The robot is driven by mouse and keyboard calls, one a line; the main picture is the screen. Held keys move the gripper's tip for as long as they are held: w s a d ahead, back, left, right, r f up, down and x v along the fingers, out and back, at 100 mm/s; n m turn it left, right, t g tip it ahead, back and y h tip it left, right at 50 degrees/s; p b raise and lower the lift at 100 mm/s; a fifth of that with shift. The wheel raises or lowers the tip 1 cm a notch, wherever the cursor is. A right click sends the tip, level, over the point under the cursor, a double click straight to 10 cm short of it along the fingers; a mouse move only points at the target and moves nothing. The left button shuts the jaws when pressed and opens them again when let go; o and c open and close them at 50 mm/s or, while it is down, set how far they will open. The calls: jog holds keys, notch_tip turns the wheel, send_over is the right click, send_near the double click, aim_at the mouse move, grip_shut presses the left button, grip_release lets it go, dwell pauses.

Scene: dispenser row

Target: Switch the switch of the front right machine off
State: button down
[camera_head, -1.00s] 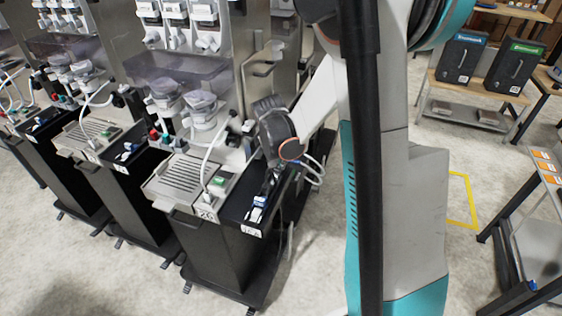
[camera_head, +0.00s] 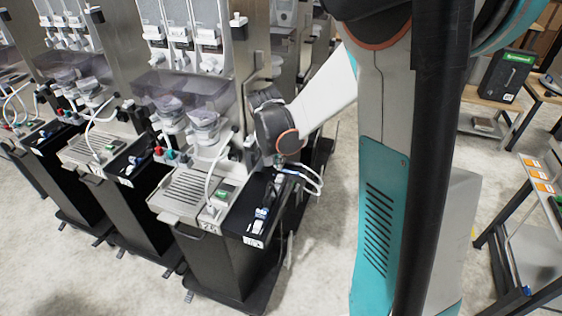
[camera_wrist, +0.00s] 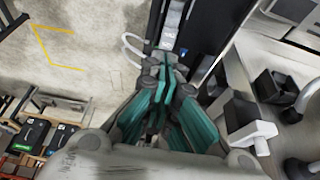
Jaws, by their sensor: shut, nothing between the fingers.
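The front right machine (camera_head: 187,190) is the nearest dispenser of the row in the head view, with a grey drip grate and a small green panel (camera_head: 222,194) on its front. A black tray with blue and white items (camera_head: 262,213) is on its right side. I cannot clearly make out the switch. My gripper (camera_wrist: 165,62) shows teal fingers in the wrist view, shut and empty, over the black tray strip (camera_wrist: 197,35). In the head view my wrist hangs beside the machine's right side, and the fingers are mostly hidden there.
More dispensers stand to the left, such as the middle one (camera_head: 97,160). A white looped hose (camera_head: 305,178) is close to my wrist; it also shows in the wrist view (camera_wrist: 133,45). Open floor lies in front.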

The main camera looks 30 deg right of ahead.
jog(key=v, duration=0.4)
jog(key=shift+s+a+r+p, duration=0.15)
jog(key=shift+s+a+p, duration=0.15)
jog(key=shift+a+p, duration=0.1)
